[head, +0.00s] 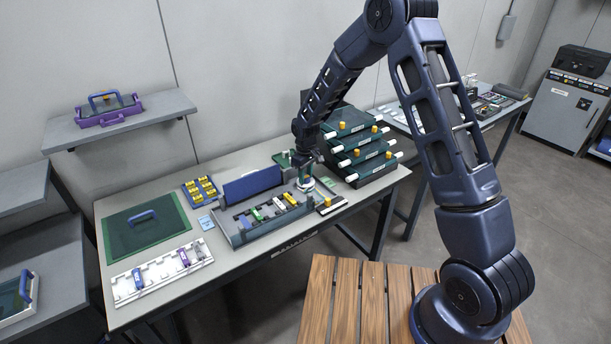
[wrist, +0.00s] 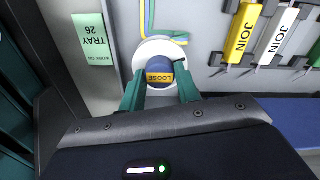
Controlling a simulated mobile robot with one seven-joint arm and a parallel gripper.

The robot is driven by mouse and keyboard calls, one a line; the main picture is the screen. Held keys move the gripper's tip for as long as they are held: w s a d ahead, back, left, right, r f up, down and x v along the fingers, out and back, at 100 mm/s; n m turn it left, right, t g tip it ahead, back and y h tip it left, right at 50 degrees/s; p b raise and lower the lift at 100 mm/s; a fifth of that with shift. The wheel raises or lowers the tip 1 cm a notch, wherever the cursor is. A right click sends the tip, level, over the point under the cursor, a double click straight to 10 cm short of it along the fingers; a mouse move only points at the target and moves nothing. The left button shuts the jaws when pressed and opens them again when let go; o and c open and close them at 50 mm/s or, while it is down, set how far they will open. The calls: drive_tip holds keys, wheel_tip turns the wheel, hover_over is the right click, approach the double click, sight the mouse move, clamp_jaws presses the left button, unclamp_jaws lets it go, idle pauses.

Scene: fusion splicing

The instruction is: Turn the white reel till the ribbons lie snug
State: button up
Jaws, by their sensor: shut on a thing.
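The white reel (wrist: 160,43) is below my gripper in the wrist view, at the end of the splicer tray; in the head view it (head: 306,185) is mostly under my gripper. A blue hub (wrist: 160,67) with a yellow label reading LOOSE sits in its middle. My gripper (wrist: 160,80) has its two green fingers on either side of the hub and is shut on the reel. In the head view my gripper (head: 306,170) is at the tray's right end. Blue and yellow ribbons (wrist: 148,20) run up from the reel in the wrist view; I cannot tell their slack.
A yellow JOIN piece (wrist: 243,32) and a white JOIN piece (wrist: 282,35) lie beside the reel. A green label reading TRAY 26 (wrist: 94,40) is left of it. Stacked dark green trays (head: 360,150) stand close on the right, with a green mat (head: 145,225) at left.

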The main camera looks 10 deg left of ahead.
sight(306, 176)
drive_tip(key=m, duration=0.4)
drive_tip(key=shift+m, duration=0.3)
drive_tip(key=m, duration=0.4)
drive_tip(key=shift+m, duration=0.3)
drive_tip(key=o, duration=1)
wheel_tip(306, 176, up, 11)
drive_tip(key=shift+f, duration=0.15)
